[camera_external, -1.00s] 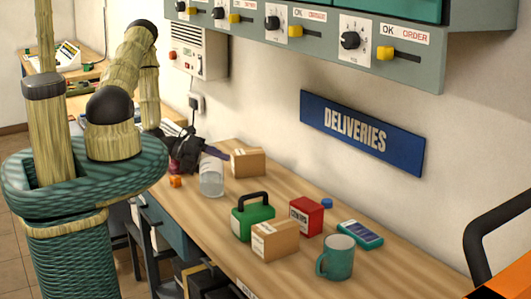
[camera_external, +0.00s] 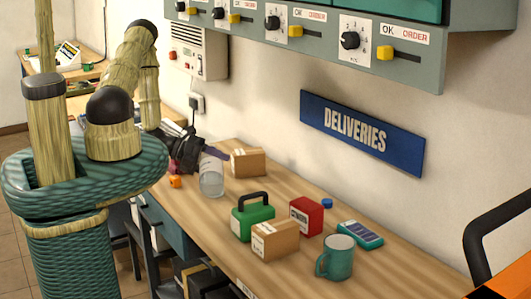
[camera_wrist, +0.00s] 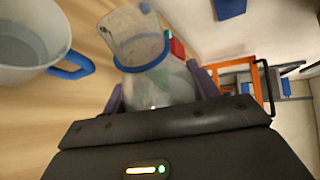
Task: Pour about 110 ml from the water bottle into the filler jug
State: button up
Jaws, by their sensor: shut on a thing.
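My gripper (camera_wrist: 160,98) is shut on the clear water bottle (camera_wrist: 165,85), with a dark finger on each side of it. A blue band (camera_wrist: 145,55) circles the bottle, and its clear wide end points away from my gripper, tilted. In the external view my gripper (camera_external: 200,150) is above the bench's far part, with the clear bottle (camera_external: 211,181) just below and right of it. The filler jug (camera_wrist: 28,42), pale with a blue handle, stands left of the bottle in the wrist view. I cannot make out the jug in the external view, nor tell the water levels.
A cardboard box (camera_external: 248,162) stands behind the bottle, and a small orange thing (camera_external: 175,181) lies left of it. Nearer are a green case (camera_external: 252,220), another box (camera_external: 275,240), a red box (camera_external: 306,216), a teal phone-like device (camera_external: 360,234) and a teal mug (camera_external: 337,258).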

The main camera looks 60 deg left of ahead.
dwell(0.3)
jog(key=shift+w+a+r+m+y+b, duration=0.1)
jog(key=shift+a+m+y+b, duration=0.1)
jog(key=shift+m+y+b, duration=0.3)
jog(key=shift+w+a+r+m+y+b, duration=0.1)
jog(key=shift+a+m+y+b, duration=0.1)
jog(key=shift+m+y+b, duration=0.35)
jog(key=shift+w+a+r+m+t+b, duration=0.15)
jog(key=shift+a+r+m+t+b, duration=0.15)
jog(key=shift+m, duration=0.15)
jog(key=shift+w+a+f+m+y+b, duration=0.1)
jog(key=shift+m+y+b, duration=0.2)
jog(key=shift+b, duration=0.15)
jog(key=shift+a+f+m+y+b, duration=0.15)
jog(key=shift+f+m+y+b, duration=0.2)
jog(key=shift+b, duration=0.75)
jog(key=shift+f+m+t+b, duration=0.2)
jog(key=shift+m+t+b, duration=0.15)
jog(key=shift+b, duration=0.55)
jog(key=shift+r+p, duration=0.2)
jog(key=shift+p, duration=0.3)
jog(key=shift+d+f+m+y+p, duration=0.2)
jog(key=shift+m+y+p, duration=0.1)
jog(key=shift+p, duration=0.3)
